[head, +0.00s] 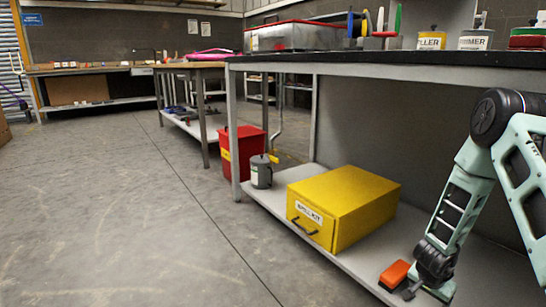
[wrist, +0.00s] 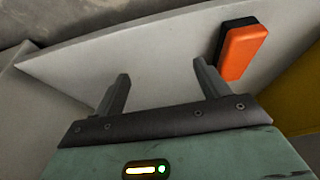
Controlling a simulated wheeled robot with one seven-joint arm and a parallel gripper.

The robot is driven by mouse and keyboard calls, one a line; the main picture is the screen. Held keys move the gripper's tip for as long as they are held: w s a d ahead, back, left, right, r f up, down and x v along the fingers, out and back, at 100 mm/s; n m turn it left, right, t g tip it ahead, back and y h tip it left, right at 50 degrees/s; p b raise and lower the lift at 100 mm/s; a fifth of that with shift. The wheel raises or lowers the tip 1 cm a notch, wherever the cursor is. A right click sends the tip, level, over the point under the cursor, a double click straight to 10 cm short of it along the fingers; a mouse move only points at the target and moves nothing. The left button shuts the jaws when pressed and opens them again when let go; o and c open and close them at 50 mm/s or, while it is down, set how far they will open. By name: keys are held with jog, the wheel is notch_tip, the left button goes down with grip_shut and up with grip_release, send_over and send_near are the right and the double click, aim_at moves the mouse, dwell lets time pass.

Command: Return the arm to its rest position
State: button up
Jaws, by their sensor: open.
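My gripper (wrist: 163,77) is open in the wrist view, its two dark fingers apart with nothing between them. In the head view my arm reaches down at the right, and my gripper (head: 409,291) is low over the lower shelf (head: 268,199) of the near bench. An orange and black block (wrist: 242,48) lies on the shelf, just beyond the right finger in the wrist view. The block also shows in the head view (head: 394,274), close beside my gripper. I cannot tell from the head view whether they touch.
A yellow spill kit box (head: 350,203) sits on the shelf left of my arm. A grey can (head: 261,172) and a red bin (head: 243,150) stand farther back. The bench top (head: 400,61) overhangs the shelf. The floor at left is clear.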

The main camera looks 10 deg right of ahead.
jog(key=w+a+r+n+t+y+p, duration=0.1)
jog(key=w+a+r+n+y+p, duration=0.15)
jog(key=a+r, duration=0.7)
jog(key=w+a+r+n+t+y+p, duration=0.1)
jog(key=w+a+r+n+y+p, duration=0.2)
jog(key=a+r, duration=0.65)
jog(key=s+a+r+n+g+p, duration=0.1)
jog(key=s+a+r+n, duration=0.2)
jog(key=s+a+r, duration=0.3)
jog(key=s+a+r+n+g+y+p, duration=0.1)
jog(key=s+a+r+n, duration=0.25)
jog(key=a, duration=0.45)
jog(key=s+a+r+n+g+p, duration=0.1)
jog(key=s+a+r+n+p, duration=0.1)
jog(key=s+a+r+n, duration=0.45)
jog(key=s+a+r+n+h+p, duration=0.25)
jog(key=s+r, duration=0.35)
jog(key=s, duration=0.5)
notch_tip(320, 180, up, 37)
jog(key=p, duration=3.8)
jog(key=shift+d+g+y, duration=0.3)
jog(key=shift+d+g, duration=0.1)
